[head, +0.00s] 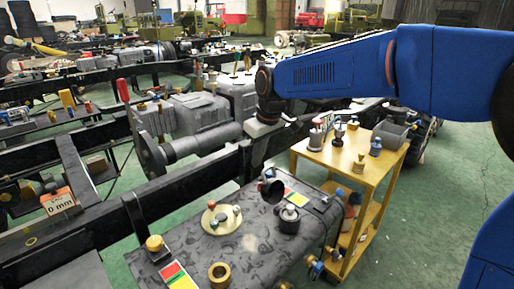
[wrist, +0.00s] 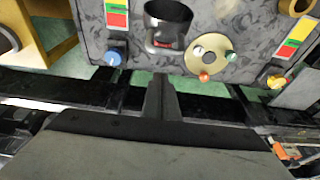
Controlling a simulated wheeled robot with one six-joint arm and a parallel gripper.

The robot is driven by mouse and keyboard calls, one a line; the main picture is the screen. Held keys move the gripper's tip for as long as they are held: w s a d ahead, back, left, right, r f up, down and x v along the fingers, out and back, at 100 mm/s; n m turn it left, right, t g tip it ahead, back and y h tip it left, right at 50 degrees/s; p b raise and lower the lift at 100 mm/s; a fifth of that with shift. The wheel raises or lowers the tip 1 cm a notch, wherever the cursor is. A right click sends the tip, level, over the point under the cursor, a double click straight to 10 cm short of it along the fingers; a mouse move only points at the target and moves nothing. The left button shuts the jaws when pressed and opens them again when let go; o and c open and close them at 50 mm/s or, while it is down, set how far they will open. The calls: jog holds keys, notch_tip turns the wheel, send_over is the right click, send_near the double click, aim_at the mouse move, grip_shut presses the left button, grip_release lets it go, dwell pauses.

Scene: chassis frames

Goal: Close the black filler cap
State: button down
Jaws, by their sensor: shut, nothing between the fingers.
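In the head view my gripper (head: 259,158) hangs behind and above the cap, partly hard to make out against the dark frame rail.
A cream disc (head: 222,218) with coloured knobs, a brass ring (head: 219,274) and a yellow knob (head: 154,243) sit on the same top. Coloured labels (head: 178,277) lie flat there. A dark chassis rail (head: 60,245) runs behind it. A yellow cart (head: 345,160) stands right.

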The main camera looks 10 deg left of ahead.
jog(key=shift+s+d+r, duration=0.15)
jog(key=shift+s+d, duration=0.35)
jog(key=shift+d, duration=0.1)
jog(key=shift+s+d+r, duration=0.15)
jog(key=shift+s+d, duration=0.3)
jog(key=shift+d, duration=0.1)
jog(key=shift+d, duration=0.1)
